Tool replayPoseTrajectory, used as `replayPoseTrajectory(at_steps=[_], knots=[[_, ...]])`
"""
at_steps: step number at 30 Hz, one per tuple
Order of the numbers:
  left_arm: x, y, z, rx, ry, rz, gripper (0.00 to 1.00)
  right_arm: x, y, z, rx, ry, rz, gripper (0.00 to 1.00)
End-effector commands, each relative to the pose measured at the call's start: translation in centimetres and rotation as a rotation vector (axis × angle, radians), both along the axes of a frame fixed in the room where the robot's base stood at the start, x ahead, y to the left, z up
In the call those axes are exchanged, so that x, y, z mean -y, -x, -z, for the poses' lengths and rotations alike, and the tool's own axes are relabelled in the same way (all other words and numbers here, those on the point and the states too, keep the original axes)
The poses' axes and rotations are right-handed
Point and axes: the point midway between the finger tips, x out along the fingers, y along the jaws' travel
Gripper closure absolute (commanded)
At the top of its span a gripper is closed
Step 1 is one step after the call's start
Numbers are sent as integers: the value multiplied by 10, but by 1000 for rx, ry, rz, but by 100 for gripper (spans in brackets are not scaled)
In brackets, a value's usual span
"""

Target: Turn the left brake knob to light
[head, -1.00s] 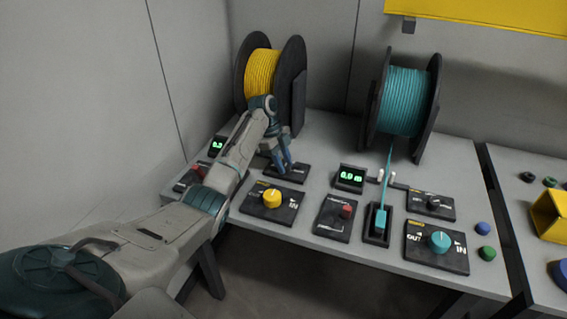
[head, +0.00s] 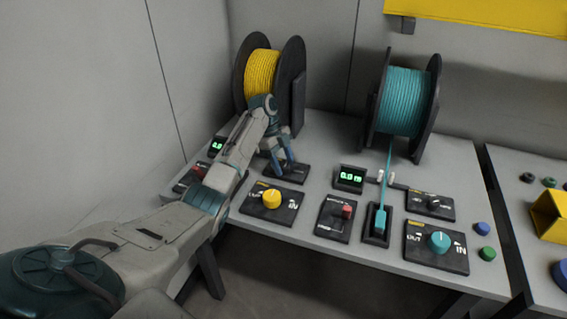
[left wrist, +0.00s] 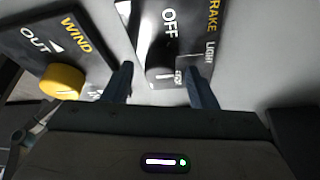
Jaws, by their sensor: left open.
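The left brake panel (head: 296,176) is a dark plate behind the yellow wind knob, partly hidden by my left gripper (head: 280,165). In the left wrist view the panel (left wrist: 187,12) shows the words OFF, BRAKE and LIGHT. Its black brake knob (left wrist: 157,58) lies between the two fingers of my left gripper (left wrist: 162,85). The fingers are apart, one on each side of the knob; I cannot tell whether they touch it. The knob's exact setting is unclear. My right gripper is out of view.
The yellow wind knob (head: 272,198) sits close in front of the brake panel. A yellow cable spool (head: 262,75) stands behind my gripper. A teal spool (head: 402,102), its line, a right brake panel (head: 430,204) and a teal knob (head: 439,242) are to the right.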

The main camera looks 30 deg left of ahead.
Motion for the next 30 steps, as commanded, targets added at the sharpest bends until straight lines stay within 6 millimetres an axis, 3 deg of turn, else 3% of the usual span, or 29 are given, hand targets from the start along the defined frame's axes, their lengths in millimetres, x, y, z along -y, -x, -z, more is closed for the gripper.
replayPoseTrajectory(at_steps=[4, 7, 11, 24, 30], knots=[[-7, -1, -15, 4, -1, -2, 48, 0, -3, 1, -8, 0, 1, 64], [-13, -1, -31, 4, -1, -2, 48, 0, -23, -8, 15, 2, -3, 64], [-22, -1, -52, 3, -2, -1, 48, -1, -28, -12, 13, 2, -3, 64], [-37, -1, -92, 0, 0, 0, 48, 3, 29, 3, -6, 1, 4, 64], [-40, -1, -98, 0, 0, 0, 48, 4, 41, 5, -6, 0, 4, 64]])
